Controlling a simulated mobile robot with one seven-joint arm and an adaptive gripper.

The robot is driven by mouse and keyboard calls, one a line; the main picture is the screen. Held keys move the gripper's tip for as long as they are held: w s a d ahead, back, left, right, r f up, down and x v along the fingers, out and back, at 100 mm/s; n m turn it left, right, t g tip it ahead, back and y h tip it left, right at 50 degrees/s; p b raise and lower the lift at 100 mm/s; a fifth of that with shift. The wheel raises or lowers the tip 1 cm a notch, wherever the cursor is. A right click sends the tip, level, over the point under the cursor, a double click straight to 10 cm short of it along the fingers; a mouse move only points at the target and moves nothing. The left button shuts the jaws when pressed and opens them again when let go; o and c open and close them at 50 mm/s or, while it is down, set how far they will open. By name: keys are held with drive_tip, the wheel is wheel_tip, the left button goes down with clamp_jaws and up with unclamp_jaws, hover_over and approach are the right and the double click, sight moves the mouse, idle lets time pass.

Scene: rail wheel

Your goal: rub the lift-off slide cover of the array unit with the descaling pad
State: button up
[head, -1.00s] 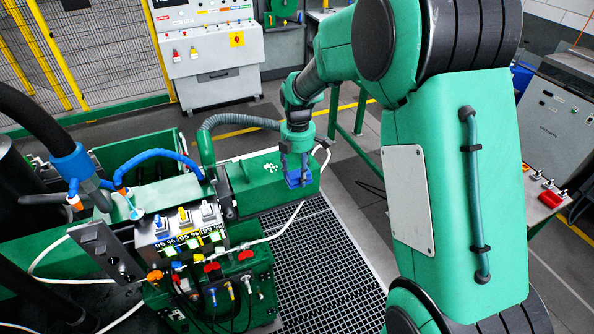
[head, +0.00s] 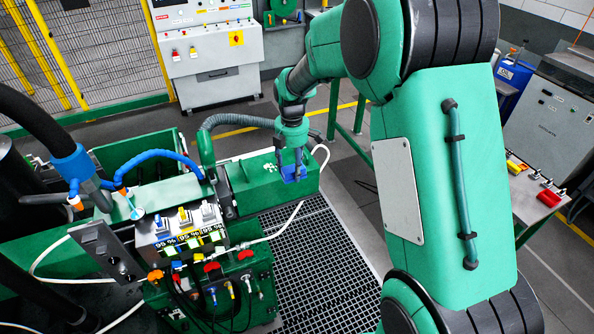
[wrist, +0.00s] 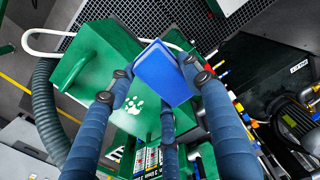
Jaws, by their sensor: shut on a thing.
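My gripper (head: 292,165) is shut on a blue descaling pad (head: 294,176) and points down at the right part of the green cover (head: 252,187). I take this green cover as the lift-off slide cover of the array unit. White blotches (head: 270,168) mark its top, just left of the pad. In the wrist view the pad (wrist: 165,72) lies between the fingertips, over the cover's edge, and the white blotches (wrist: 134,106) show beside it. A green handle (wrist: 72,75) stands on the cover. I cannot tell whether the pad touches the cover.
A grey ribbed hose (head: 240,121) runs behind the cover. A white cable (head: 285,225) loops around its right end. Switch boxes (head: 183,230) and coloured valves (head: 212,267) stand at the front left. Floor grating (head: 320,262) lies in front; a bench (head: 530,200) is at right.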

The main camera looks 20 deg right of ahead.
drive_tip(key=w+a+r+p, duration=0.2)
drive_tip(key=w+a, duration=0.2)
drive_tip(key=w, duration=0.4)
drive_tip(key=shift+w+a+r, duration=0.2)
drive_tip(key=shift+w, duration=0.2)
